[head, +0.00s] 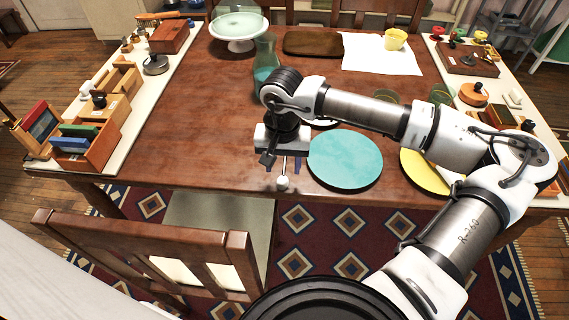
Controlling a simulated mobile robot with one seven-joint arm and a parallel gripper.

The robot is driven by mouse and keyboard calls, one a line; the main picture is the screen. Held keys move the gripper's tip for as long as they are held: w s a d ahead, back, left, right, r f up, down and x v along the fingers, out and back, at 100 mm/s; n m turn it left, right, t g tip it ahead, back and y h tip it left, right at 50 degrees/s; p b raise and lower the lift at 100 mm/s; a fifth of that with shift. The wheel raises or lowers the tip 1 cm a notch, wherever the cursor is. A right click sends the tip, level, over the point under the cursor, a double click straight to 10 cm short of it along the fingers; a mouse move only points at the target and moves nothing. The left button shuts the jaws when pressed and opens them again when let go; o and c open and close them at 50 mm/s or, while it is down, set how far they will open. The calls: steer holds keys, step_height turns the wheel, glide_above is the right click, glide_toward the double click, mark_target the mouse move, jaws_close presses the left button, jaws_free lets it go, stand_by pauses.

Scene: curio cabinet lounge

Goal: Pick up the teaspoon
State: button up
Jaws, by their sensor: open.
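The teaspoon (283,183) lies near the front edge of the wooden table, its pale round bowl toward me and its thin handle running away under my gripper. My gripper (282,163) is open, with its fingers pointing down over the handle, one on each side as seen from here. Its body hides the far end of the handle. I cannot tell how high the fingertips are above the table or whether they touch the spoon.
A turquoise plate (345,158) lies just right of my gripper, and a yellow plate (424,172) is partly behind my arm. A teal glass vase (265,62) stands farther back. The table (190,130) is clear to the left. A wooden chair (140,250) stands in front.

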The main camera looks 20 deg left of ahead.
mark_target(283, 181)
steer(key=shift+w+f+p, duration=0.1)
steer(key=shift+f+p, duration=0.55)
steer(key=shift+f, duration=1.75)
steer(key=c, duration=1.1)
steer(key=shift+o, duration=0.2)
steer(key=shift+r, duration=0.15)
